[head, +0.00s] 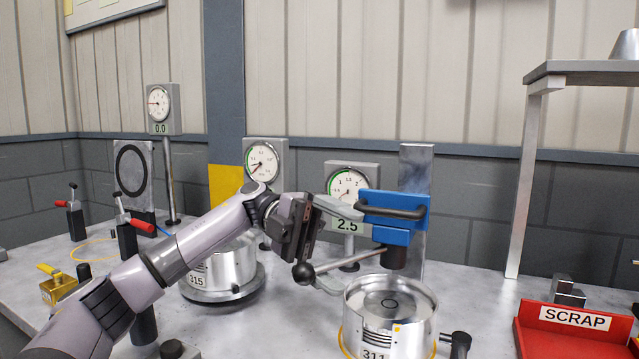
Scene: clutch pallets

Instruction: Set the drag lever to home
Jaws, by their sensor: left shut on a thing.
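A lever (345,261) with a black ball knob (304,272) juts left from under a blue block, and I take it to be the drag lever. The blue block (396,235) is on an upright metal column and carries a dark bar handle (392,212). My left gripper (350,207) is in front of the gauges, its pale finger reaching the left end of that handle. My right gripper is not in view.
A gauge marked 2.5 (347,188) stands behind the gripper. A metal drum labelled 311 (390,310) is below the block, and one labelled 315 (222,270) is behind my arm. A red SCRAP tray (575,322) is at right, beside clear bench.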

